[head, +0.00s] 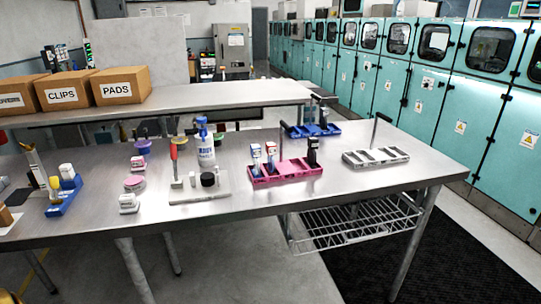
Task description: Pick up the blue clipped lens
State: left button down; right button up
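A pink-red tray (285,174) stands near the front edge of the metal table, right of centre. Two small upright pieces with white and blue parts stand in it: one at its left end (256,152) and one beside it (271,150). A black upright piece (312,152) stands at its right end. They are too small for me to tell which is the blue clipped lens, or whether any is.
A blue tray (320,129) stands behind, and a grey slotted tray (376,157) at the right. A white and blue bottle (205,145) and a flat plate (199,196) are left of the pink tray. Another blue tray (62,203) is at the left. The front right tabletop is clear.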

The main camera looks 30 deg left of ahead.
aim_at(255, 150)
jog(key=u, duration=1.15)
